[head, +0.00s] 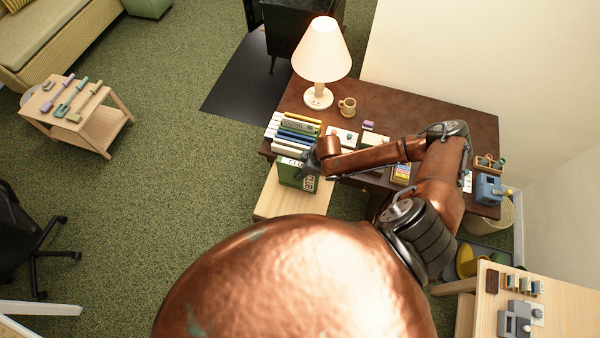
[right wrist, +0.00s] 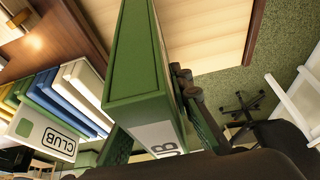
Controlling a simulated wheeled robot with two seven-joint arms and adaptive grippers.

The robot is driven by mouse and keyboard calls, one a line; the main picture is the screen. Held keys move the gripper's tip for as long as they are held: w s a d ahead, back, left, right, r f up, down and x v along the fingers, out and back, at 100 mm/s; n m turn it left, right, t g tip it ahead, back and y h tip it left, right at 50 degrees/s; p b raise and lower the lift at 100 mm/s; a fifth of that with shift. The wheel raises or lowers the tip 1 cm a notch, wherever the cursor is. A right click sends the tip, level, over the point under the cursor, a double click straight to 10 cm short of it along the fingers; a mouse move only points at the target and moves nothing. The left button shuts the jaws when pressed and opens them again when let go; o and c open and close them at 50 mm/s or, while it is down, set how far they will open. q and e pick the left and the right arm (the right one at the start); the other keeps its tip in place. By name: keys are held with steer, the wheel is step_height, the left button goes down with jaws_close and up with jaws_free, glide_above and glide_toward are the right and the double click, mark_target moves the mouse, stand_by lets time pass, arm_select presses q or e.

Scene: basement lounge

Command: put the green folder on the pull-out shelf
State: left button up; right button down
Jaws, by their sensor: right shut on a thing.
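The green folder (head: 296,176) has a white label on its spine and is over the pale wooden pull-out shelf (head: 277,208) at the desk's left front. My right gripper (head: 314,168) is shut on it. In the right wrist view the green folder (right wrist: 133,58) fills the middle between the fingers, its label partly cut off by the gripper. The pull-out shelf shows behind it (right wrist: 212,28). I cannot tell whether the folder's lower edge touches the shelf. My left gripper is not in view.
A row of binders (head: 298,125) stands on the dark desk (head: 400,108) just behind the folder; one bears a CLUB label (right wrist: 60,143). A lamp (head: 321,55) and a mug (head: 347,107) stand farther back. The shelf's front part is bare.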

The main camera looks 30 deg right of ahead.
steer(key=c, duration=1.7)
jaws_free()
steer(key=shift+f, duration=0.1)
steer(key=shift+c, duration=0.2)
steer(key=v, duration=1.2)
steer(key=shift+d, duration=0.1)
